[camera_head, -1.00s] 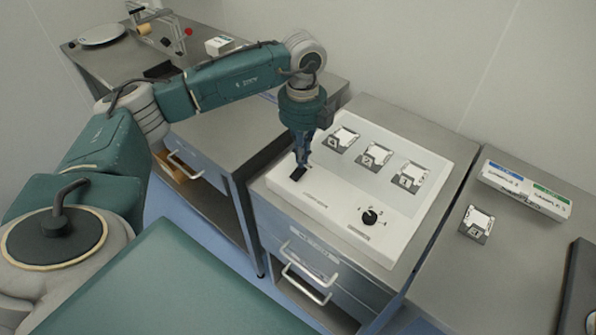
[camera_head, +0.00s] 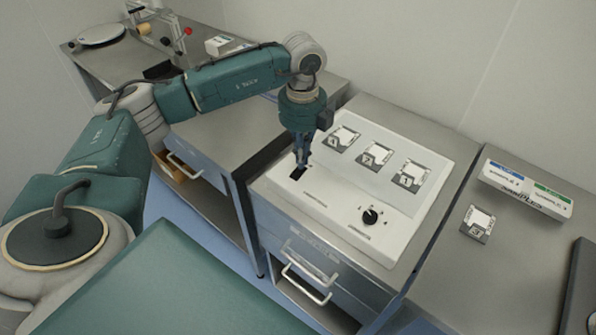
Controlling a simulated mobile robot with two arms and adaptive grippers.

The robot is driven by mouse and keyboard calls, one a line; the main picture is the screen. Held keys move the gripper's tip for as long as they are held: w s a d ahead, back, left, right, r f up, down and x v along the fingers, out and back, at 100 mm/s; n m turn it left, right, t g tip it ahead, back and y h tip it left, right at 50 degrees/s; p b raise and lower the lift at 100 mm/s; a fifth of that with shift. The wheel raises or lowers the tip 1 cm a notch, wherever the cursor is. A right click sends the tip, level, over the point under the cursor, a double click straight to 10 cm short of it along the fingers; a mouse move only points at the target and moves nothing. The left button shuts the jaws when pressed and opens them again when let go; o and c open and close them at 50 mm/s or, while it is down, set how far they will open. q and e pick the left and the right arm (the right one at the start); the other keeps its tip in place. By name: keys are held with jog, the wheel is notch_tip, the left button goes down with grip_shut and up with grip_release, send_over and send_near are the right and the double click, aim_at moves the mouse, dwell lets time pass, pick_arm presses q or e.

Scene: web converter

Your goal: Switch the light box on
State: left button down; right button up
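The light box (camera_head: 330,196) is a white, slightly sloped unit on the middle cabinet. A black rocker switch (camera_head: 297,174) sits at its left front corner, and a black round knob (camera_head: 370,217) with markings around it sits at its right front. My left gripper (camera_head: 302,163) points down with its fingertips right at the switch, partly hiding it. Its fingers look close together, but I cannot tell whether they are fully shut or whether they touch the switch. My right gripper is not in view.
Several framed slides (camera_head: 376,154) lie in a row on the light box, and another slide (camera_head: 478,222) lies on the right counter. A white box with blue and green labels (camera_head: 526,190) stands behind it. Drawers with handles (camera_head: 306,281) are below the light box.

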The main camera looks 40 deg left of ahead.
pick_arm(q)
jog(key=shift+f+b, duration=0.6)
jog(key=shift+f, duration=0.3)
jog(key=shift+s, duration=0.1)
dwell(0.3)
jog(key=shift+r+p, duration=0.65)
jog(key=shift+r, duration=0.2)
jog(key=shift+r+p, duration=1.7)
jog(key=shift+r, duration=1)
jog(key=shift+f, duration=0.15)
